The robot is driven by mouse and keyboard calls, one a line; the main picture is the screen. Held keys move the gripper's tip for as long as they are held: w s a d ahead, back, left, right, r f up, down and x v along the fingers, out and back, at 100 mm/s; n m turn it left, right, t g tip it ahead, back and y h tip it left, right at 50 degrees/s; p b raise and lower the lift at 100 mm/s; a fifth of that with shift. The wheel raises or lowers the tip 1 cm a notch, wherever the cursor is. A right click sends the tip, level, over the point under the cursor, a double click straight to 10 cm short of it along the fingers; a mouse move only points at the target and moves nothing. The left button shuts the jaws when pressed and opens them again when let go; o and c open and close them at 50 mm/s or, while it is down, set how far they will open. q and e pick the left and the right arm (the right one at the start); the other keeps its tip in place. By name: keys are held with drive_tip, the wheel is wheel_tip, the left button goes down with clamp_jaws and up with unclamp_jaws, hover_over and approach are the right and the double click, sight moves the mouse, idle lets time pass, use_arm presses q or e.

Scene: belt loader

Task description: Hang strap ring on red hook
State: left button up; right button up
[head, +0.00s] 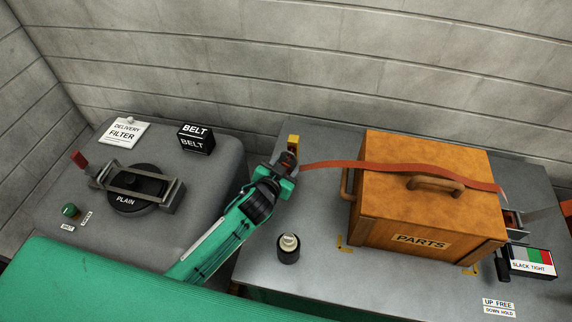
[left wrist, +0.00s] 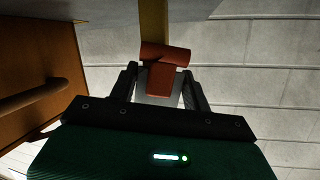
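An orange-red strap (head: 400,168) runs from my left gripper over the top of the parts box to a buckle (head: 512,218) at the right. My left gripper (head: 287,165) is at the strap's left end, close beside a yellow post (head: 293,143). The left wrist view shows the post (left wrist: 153,22) and a red-orange crosspiece (left wrist: 166,54) just beyond the fingers. A red-orange tab (left wrist: 162,80) and a grey piece show between the fingers; their grip is unclear. I cannot make out the ring or clearly separate the red hook from the strap end. My right gripper is out of view.
A wooden parts box (head: 420,218) with handles stands on the grey table. A dark round knob (head: 288,248) stands left of it, and a slack/tight gauge (head: 531,262) lies right. A plain drum (head: 130,202) sits on the left table. A block wall is behind.

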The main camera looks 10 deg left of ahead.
use_arm(q)
drive_tip(key=o, duration=0.4)
